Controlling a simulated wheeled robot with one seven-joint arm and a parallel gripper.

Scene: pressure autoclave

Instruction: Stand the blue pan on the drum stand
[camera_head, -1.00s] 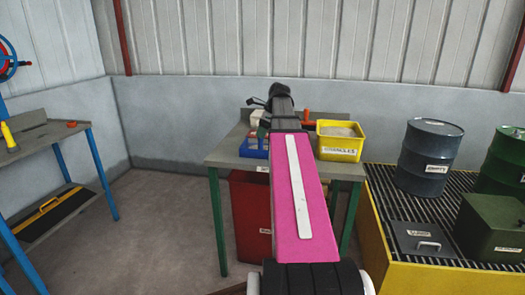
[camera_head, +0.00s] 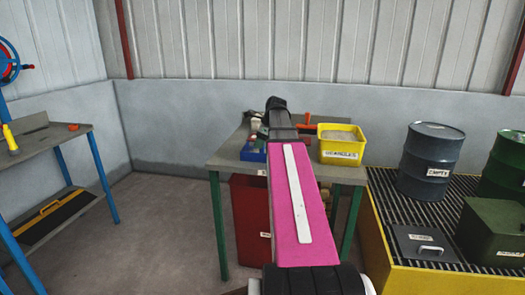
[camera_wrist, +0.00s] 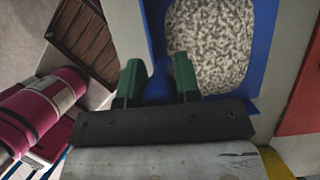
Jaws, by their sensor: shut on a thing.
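The blue pan (camera_wrist: 256,80) shows in the wrist view, with grey speckled material lying over it. My gripper (camera_wrist: 158,82) has green fingertips, shut on the pan's blue handle (camera_wrist: 157,88). In the head view a blue piece (camera_head: 252,152) shows at the table's left, beside my arm; my arm hides much of that area and my fingertips are hard to make out. A yellow-sided platform with a dark grating (camera_head: 384,208) stands at the right and carries drums; I cannot tell whether it is the drum stand.
The platform holds a dark drum (camera_head: 430,160), a green drum (camera_head: 505,165), a grey lidded box (camera_head: 420,243) and a green box (camera_head: 492,232).

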